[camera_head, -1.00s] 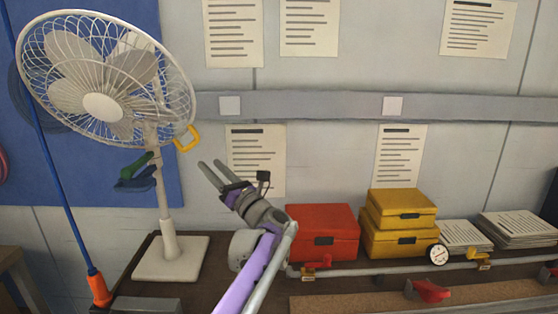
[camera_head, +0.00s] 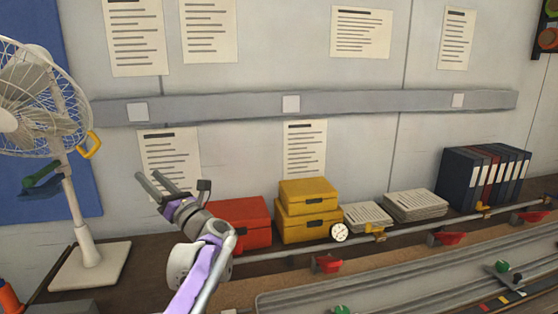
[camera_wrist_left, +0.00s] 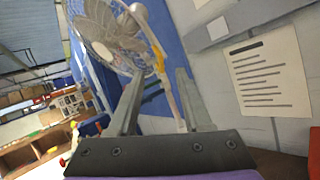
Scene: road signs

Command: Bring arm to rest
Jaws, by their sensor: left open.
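My left gripper (camera_head: 163,186) is raised above the back of the bench, in front of a paper notice on the wall. Its two fingers are spread apart with nothing between them. In the left wrist view the open left gripper (camera_wrist_left: 158,95) shows its fingers pointing toward the fan (camera_wrist_left: 112,30), which stands some way beyond them. My right gripper does not show in either view.
The white fan (camera_head: 40,100) stands at the left on the bench. A red box (camera_head: 240,222) and stacked yellow boxes (camera_head: 308,212) stand right of my arm. Paper stacks (camera_head: 415,205), dark binders (camera_head: 482,178) and a pipe with red valves (camera_head: 327,263) lie farther right.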

